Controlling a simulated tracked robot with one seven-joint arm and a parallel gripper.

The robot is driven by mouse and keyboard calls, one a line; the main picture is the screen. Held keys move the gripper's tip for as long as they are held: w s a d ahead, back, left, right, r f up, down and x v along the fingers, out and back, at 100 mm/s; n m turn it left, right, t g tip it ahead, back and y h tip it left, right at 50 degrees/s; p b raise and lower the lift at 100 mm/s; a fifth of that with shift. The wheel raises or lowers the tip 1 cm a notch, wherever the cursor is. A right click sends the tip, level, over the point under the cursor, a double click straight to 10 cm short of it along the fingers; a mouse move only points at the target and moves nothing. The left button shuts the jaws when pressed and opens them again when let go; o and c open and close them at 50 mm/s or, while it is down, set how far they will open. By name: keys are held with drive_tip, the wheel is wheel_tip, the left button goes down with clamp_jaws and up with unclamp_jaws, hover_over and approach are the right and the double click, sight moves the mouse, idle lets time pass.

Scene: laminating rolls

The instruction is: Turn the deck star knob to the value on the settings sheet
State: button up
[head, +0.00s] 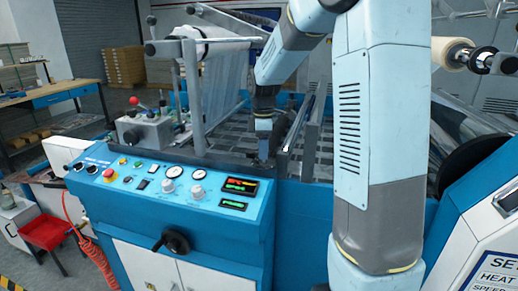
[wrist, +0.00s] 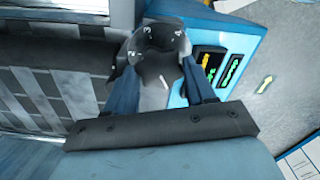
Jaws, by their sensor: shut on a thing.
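My gripper (head: 263,150) points down at the deck behind the blue control panel. In the wrist view its two blue fingers (wrist: 160,88) are closed on the dark grey star knob (wrist: 156,66), one on each side. The knob has a pale pointer line, and a dark curved collar with small white marks shows behind it. In the head view the knob is hidden by the fingers or too small to make out. The settings sheet (head: 494,272) is at the lower right, cut off by the frame; "HEAT" and "SPEED" lines show, but no values.
The control panel (head: 130,187) has dials, buttons, a red stop button and lit displays (head: 240,187). Upright posts and a film roll (head: 215,32) stand left of my arm. A dark roller end (head: 470,155) is at right.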

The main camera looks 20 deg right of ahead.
drive_tip(key=shift+w+d+r+m, duration=0.15)
drive_tip(key=shift+m, duration=0.25)
idle(1.1)
drive_tip(key=o, duration=1)
wheel_tip(320, 180, up, 14)
drive_tip(key=shift+f, duration=0.25)
